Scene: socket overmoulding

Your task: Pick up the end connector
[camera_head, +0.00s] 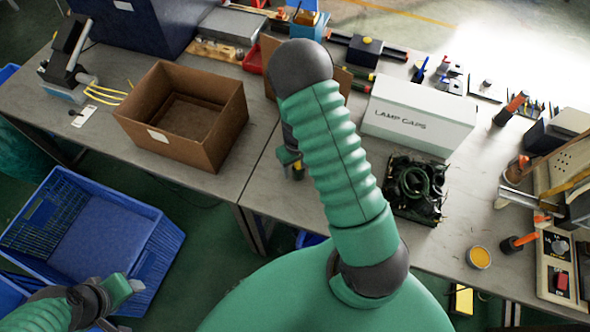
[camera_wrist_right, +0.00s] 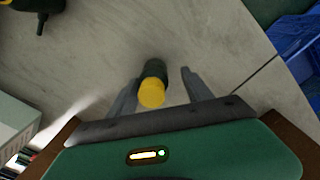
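In the right wrist view, the end connector (camera_wrist_right: 153,82), a short dark green cylinder with a yellow end, is on the grey table. It lies between the two fingers of my right gripper (camera_wrist_right: 158,92), nearer the left finger, with a clear gap to the right finger. The gripper is open. In the head view my right gripper (camera_head: 290,157) is mostly hidden behind my own green arm, and a bit of yellow shows just below it. My left gripper (camera_head: 118,297) is low at the left, over the blue crate and away from the table; its finger opening is unclear.
An open cardboard box (camera_head: 205,150) stands left of my right arm. A white "LAMP CAPS" box (camera_head: 420,112) and a black tray of dark parts (camera_head: 415,190) are to its right. A blue crate (camera_head: 150,262) stands below the table's front edge. Another dark part (camera_wrist_right: 40,8) shows in the wrist view.

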